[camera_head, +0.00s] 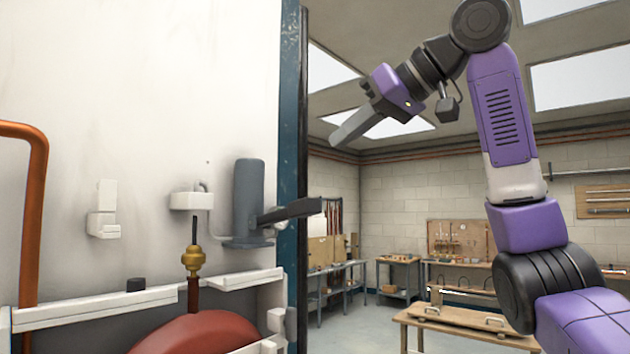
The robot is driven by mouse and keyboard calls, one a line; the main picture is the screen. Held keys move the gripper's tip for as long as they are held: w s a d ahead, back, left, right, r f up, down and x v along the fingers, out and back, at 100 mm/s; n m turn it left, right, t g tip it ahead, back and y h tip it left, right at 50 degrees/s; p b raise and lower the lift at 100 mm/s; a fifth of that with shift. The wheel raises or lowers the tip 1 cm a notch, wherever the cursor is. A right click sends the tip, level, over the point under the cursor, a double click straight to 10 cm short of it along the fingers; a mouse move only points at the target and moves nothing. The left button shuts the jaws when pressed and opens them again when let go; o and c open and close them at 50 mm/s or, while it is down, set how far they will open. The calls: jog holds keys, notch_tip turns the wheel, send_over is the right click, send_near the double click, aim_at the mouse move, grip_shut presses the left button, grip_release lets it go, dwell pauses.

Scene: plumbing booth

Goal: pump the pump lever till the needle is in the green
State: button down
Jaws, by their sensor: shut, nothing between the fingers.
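The pump (248,195) is a dark grey upright cylinder mounted on the white wall panel, left of the blue post. Its dark pump lever (294,211) sticks out to the right, tilted slightly upward, across the post's edge. My gripper (338,141) is shut and empty. It is up and to the right of the lever in the picture, apart from it, with its fingers pointing down and left. I can make out no gauge face, needle or green zone in this view.
A blue post (291,120) edges the panel. A copper pipe (34,220) runs at the far left. A red rounded tank (205,335) with a brass fitting (193,261) is below the pump. A wooden bench (460,326) and worktables stand at the back right.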

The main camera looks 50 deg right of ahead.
aim_at(283, 214)
jog(key=p+x, duration=0.3)
jog(key=x, duration=0.6)
jog(key=shift+w, duration=0.15)
notch_tip(283, 214, down, 3)
jog(key=shift+d+f+p, duration=0.1)
jog(key=shift+p, duration=0.35)
jog(key=shift+f, duration=0.65)
jog(key=shift+f, duration=0.1)
